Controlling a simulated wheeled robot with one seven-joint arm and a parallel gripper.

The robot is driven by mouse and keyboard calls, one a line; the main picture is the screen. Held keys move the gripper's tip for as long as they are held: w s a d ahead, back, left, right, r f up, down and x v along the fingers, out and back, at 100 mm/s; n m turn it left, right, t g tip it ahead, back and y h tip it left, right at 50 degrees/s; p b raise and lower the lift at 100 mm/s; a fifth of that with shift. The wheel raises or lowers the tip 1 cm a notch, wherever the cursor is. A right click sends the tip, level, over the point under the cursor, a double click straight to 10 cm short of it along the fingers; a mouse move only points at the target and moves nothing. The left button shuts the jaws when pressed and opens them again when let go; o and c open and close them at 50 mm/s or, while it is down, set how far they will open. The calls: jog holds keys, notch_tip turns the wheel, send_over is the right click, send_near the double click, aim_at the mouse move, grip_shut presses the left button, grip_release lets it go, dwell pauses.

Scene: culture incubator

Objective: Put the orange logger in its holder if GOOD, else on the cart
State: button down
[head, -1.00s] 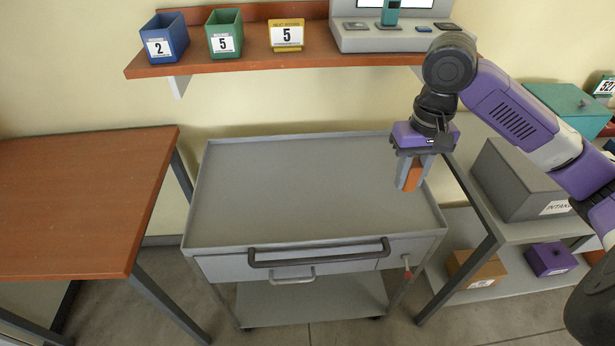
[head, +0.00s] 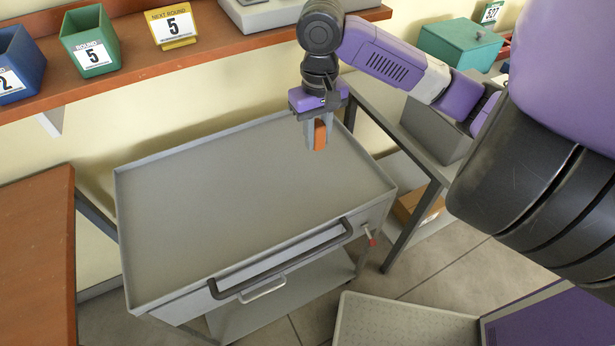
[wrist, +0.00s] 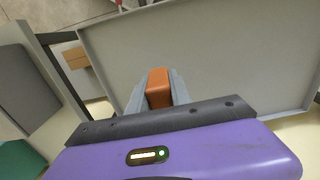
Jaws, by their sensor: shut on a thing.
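My gripper (head: 319,134) is shut on the orange logger (head: 320,136) and holds it above the back right corner of the grey cart (head: 240,185). In the wrist view the logger (wrist: 158,88) sits between the two grey fingers, with the cart top (wrist: 215,50) beyond it. The logger's readout cannot be seen. The cart top is flat, rimmed and bare. I cannot make out the logger's holder.
A wall shelf (head: 140,65) carries a blue bin (head: 18,70), a green bin (head: 92,45) and a yellow "NEXT ROUND 5" sign (head: 172,27). A brown table (head: 35,260) stands left. A grey side table with a grey box (head: 425,130) stands right.

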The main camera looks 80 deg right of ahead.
aim_at(316, 187)
notch_tip(316, 187, down, 16)
jog(key=shift+r, duration=0.1)
dwell(0.4)
jog(key=c, duration=1.2)
grip_release()
jog(key=shift+o, duration=0.2)
